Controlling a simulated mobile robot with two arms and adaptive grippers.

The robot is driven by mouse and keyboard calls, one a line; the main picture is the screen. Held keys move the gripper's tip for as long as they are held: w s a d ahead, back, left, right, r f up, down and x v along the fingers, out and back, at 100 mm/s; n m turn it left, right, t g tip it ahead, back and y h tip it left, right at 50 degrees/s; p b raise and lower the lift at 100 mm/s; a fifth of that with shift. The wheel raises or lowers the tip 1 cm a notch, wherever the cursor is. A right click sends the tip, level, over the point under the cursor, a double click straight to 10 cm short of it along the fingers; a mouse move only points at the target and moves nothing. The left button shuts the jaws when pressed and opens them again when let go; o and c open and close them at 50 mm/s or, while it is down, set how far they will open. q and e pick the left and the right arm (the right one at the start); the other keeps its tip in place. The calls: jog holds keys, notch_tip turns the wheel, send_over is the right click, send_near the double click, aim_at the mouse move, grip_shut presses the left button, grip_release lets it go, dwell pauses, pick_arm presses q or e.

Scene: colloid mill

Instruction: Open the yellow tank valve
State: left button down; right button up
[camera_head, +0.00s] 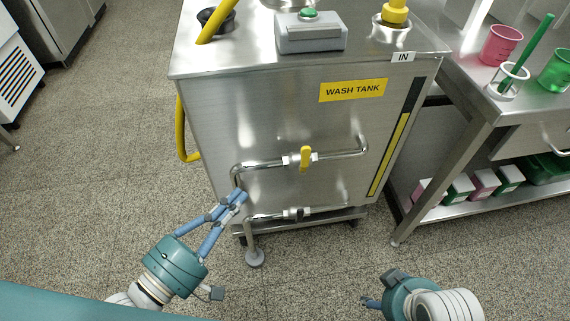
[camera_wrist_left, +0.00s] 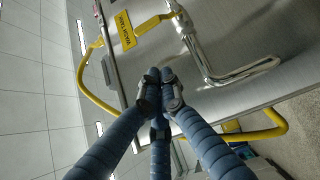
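The yellow tank valve handle (camera_head: 305,157) sits on the upper pipe on the front of the steel wash tank (camera_head: 268,110). It stands across the pipe's run. A yellow lever (camera_wrist_left: 155,24), which looks like this handle, shows beside the bent pipe in the left wrist view. My left gripper (camera_head: 241,194) is below and left of the handle, near the pipe's left bend, and not touching the handle. Its blue fingertips (camera_wrist_left: 160,78) are drawn together with nothing seen between them. My right gripper (camera_head: 378,290) is at the bottom right, partly hidden by its own wrist.
A yellow hose (camera_head: 181,130) hangs on the tank's left side. A steel bench (camera_head: 470,115) with beakers stands at the right. The floor left of the tank is clear.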

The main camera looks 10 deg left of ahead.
aim_at(305, 157)
pick_arm(q)
jog(key=shift+s+d+b+x, duration=0.3)
jog(key=shift+d+x, duration=0.1)
jog(key=shift+x, duration=1.75)
jog(key=shift+s+d+b+x, duration=0.15)
jog(key=shift+d+b+x, duration=0.25)
jog(key=shift+x, duration=1.7)
jog(key=shift+s+d+b+x, duration=0.25)
jog(key=shift+d+x, duration=0.15)
jog(key=shift+x, duration=1.75)
pick_arm(e)
jog(key=w+a+r+t, duration=0.1)
jog(key=w+t, duration=0.1)
jog(key=w, duration=0.2)
jog(key=w+a+r+t+y, duration=0.1)
jog(key=w+r+t, duration=0.1)
jog(key=w, duration=0.3)
jog(key=shift+a, duration=0.4)
jog(key=shift+w, duration=0.1)
